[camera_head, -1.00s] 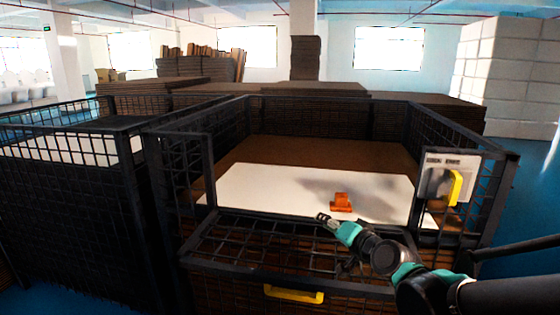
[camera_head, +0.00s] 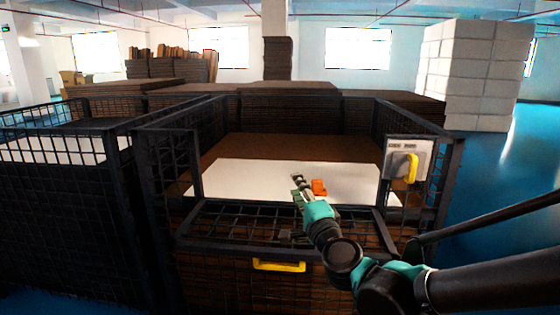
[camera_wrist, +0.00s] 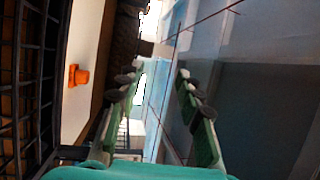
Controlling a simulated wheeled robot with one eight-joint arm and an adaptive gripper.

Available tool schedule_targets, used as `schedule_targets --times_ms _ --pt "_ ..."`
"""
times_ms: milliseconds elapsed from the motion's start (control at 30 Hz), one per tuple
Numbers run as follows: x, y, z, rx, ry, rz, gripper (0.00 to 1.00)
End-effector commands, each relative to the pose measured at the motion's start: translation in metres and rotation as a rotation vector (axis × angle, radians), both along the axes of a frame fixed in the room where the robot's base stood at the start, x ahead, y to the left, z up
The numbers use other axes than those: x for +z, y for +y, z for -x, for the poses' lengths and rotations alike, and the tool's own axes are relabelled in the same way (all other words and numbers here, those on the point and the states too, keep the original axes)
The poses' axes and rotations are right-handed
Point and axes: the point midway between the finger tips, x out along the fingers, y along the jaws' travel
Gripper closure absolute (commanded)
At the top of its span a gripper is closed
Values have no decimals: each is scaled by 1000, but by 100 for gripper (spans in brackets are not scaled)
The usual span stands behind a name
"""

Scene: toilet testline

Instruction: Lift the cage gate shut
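The cage gate (camera_head: 240,222) is a dark wire-mesh panel at the front of the cage. It is folded down and leaves the upper front of the cage open. A yellow handle (camera_head: 279,265) sits on the front, below the mesh. My gripper (camera_head: 296,185) is above and behind the gate's mesh, over the cage opening, and appears not to touch the gate. In the wrist view my gripper (camera_wrist: 161,74) has its fingers spread with nothing between them. My arm hides part of the gate's right side.
Inside the cage lie a white sheet (camera_head: 235,180) and a small orange object (camera_head: 319,187) just beside my gripper. A panel with a yellow handle (camera_head: 411,168) is on the cage's right post. A second cage (camera_head: 60,200) stands left. Blue floor (camera_head: 500,190) is clear at right.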

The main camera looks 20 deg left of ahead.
Motion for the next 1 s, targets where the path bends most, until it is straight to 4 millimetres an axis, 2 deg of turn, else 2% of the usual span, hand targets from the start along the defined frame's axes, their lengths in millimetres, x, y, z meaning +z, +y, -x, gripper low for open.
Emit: schedule_targets --times_ms 700,1000 --pt "18 75 -103 0 -2 2 64" --pt "23 93 -127 1 -1 2 64"
